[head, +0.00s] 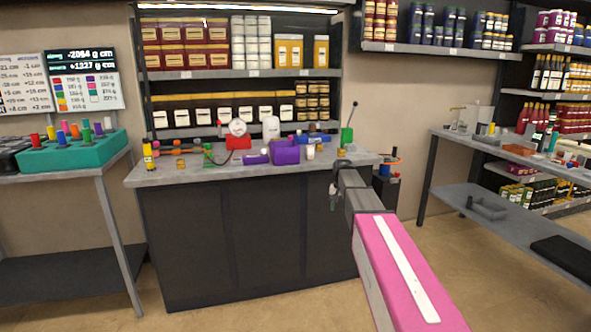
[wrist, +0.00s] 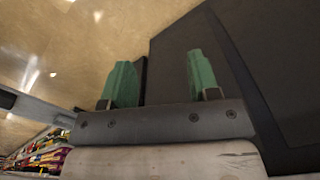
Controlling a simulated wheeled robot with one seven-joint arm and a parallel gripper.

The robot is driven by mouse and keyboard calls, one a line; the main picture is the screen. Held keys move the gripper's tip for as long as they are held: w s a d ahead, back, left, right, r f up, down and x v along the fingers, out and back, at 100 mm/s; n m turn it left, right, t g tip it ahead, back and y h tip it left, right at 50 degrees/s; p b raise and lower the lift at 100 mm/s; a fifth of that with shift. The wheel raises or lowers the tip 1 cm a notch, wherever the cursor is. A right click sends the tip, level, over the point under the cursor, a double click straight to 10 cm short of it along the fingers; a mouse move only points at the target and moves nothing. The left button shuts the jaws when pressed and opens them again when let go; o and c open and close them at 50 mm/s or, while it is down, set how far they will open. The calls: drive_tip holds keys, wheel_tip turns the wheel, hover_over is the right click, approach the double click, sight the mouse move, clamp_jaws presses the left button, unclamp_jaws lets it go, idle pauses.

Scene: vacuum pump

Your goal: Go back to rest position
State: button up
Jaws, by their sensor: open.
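My gripper (wrist: 161,82) shows in the wrist view with its two green fingers apart and nothing between them. Beyond the fingers are the tan floor and the dark front of a cabinet. In the head view my pink arm reaches forward from the lower right. Its far end stops in front of the right end of the grey counter (head: 170,176), and the fingers cannot be made out clearly there. On the counter stand a purple block-shaped unit (head: 286,152), a red-based gauge (head: 238,138) and a yellow bottle (head: 149,155).
A teal rack (head: 70,153) with coloured pegs stands on the left table. The right table (head: 520,160) carries small parts. Stocked shelves (head: 235,73) hang behind the counter. Open floor (head: 270,316) lies in front of the counter.

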drive_tip(key=s+f+n, duration=0.1)
drive_tip(key=s+f, duration=0.4)
drive_tip(key=s, duration=0.5)
drive_tip(key=s+f, duration=0.6)
drive_tip(key=s, duration=0.4)
drive_tip(key=s+f+n, duration=0.1)
drive_tip(key=s+f, duration=0.4)
drive_tip(key=s, duration=0.6)
drive_tip(key=shift+f+n, duration=0.25)
drive_tip(key=shift+n, duration=0.05)
